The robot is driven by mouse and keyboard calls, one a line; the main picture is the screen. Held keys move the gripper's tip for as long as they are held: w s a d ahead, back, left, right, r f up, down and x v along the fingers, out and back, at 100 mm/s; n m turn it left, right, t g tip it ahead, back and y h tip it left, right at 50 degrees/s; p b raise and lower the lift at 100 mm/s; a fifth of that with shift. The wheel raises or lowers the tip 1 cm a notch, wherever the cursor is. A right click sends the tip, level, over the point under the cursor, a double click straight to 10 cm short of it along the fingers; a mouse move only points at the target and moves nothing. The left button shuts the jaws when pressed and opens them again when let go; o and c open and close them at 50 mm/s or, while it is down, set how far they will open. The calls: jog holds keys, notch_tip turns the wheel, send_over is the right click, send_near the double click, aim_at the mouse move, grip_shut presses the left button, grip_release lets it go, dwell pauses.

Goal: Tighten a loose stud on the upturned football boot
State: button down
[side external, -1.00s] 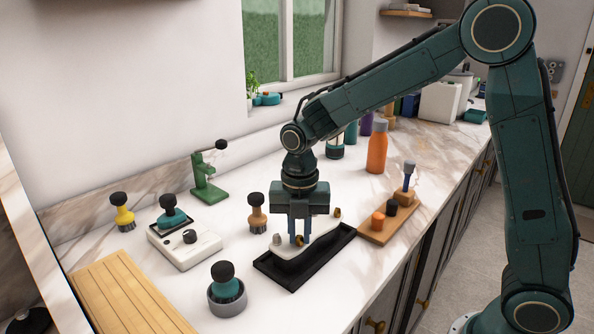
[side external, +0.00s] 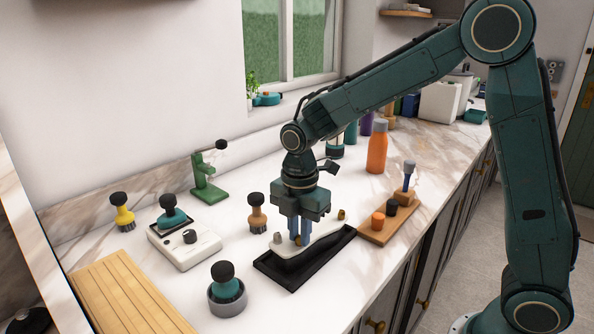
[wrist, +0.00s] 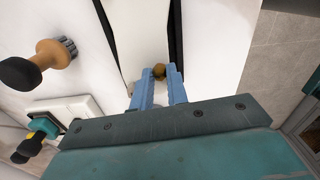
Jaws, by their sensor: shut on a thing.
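The upturned boot (side external: 322,234) lies with its pale sole up in a black tray (side external: 273,268). A grey stud (side external: 277,238) stands at the sole's near left and a brass-coloured stud (side external: 341,214) at its far right. My gripper (side external: 299,242) points straight down over the sole, its blue fingers shut on another brass-coloured stud, the gripped stud (wrist: 159,70). In the wrist view this stud shows at the fingertips (wrist: 160,74). The fingers hide part of it, so I cannot see how it sits against the sole.
A wooden block with a blue-handled tool (side external: 408,178) and orange and black knobs stands to the right. A tan brush (side external: 257,212), a white device (side external: 186,250) and a teal brush in a grey cup (side external: 227,291) stand to the left. An orange bottle (side external: 377,147) is behind.

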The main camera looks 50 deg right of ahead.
jog(key=m, duration=0.7)
jog(key=shift+m, duration=3.2)
dwell(2.7)
jog(key=c, duration=1.4)
grip_release()
jog(key=shift+o, duration=0.2)
jog(key=shift+r, duration=0.15)
notch_tip(320, 180, up, 14)
jog(key=shift+f, duration=0.2)
